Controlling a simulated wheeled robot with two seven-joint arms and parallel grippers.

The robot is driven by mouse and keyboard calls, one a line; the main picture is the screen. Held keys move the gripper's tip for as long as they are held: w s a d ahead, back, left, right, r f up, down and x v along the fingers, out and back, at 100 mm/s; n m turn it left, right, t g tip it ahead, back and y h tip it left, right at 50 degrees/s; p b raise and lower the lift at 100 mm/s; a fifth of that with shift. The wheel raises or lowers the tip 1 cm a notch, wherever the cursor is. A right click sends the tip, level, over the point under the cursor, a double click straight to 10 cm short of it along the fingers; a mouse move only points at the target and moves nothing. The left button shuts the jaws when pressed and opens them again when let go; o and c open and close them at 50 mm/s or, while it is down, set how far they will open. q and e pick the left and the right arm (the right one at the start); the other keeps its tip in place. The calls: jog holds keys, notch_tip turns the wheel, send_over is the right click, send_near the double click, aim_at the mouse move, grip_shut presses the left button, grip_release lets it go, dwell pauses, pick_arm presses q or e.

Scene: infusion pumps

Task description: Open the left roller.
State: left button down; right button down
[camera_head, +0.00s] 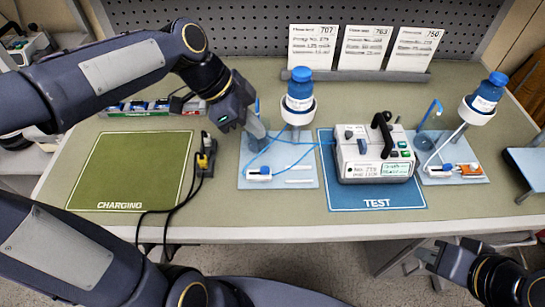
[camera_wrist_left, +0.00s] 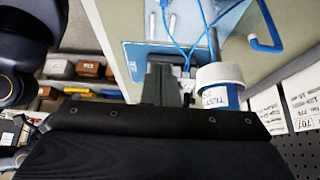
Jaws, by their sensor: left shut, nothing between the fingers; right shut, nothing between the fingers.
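The left roller (camera_head: 258,174) is a small white clamp with a blue part, lying on the left pale blue tray (camera_head: 300,179). Blue tubing (camera_head: 268,152) runs by it. My left gripper (camera_head: 257,130) is shut and empty, above the back left of that tray, behind and above the roller and apart from it. Its closed fingers (camera_wrist_left: 160,84) also show in the left wrist view. Whether the roller is open is too small to tell. My right gripper (camera_head: 428,254) is shut and empty, low at the right, in front of the table edge.
A blue-capped bottle (camera_head: 299,88) in a white ring stands close right of my left gripper. The infusion pump (camera_head: 375,155) sits on the blue TEST mat (camera_head: 376,202). A second bottle (camera_head: 487,94) and roller (camera_head: 440,171) are at right. The green CHARGING mat (camera_head: 130,170) is empty.

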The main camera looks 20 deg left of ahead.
pick_arm(q)
send_over(266, 167)
jog(key=d, duration=0.3)
jog(key=f, duration=0.8)
jog(key=shift+w+f, duration=0.25)
jog(key=shift+s+a+f+p, duration=0.15)
jog(key=shift+a+f+p, duration=0.05)
jog(key=shift+a+f, duration=0.55)
jog(key=shift+s+a+f+p, duration=0.15)
jog(key=shift+a+f+p, duration=0.05)
jog(key=shift+a+f, duration=0.5)
jog(key=a, duration=0.1)
jog(key=s+a+b, duration=0.1)
jog(key=a, duration=0.1)
jog(key=shift+a, duration=0.2)
jog(key=shift+d, duration=0.1)
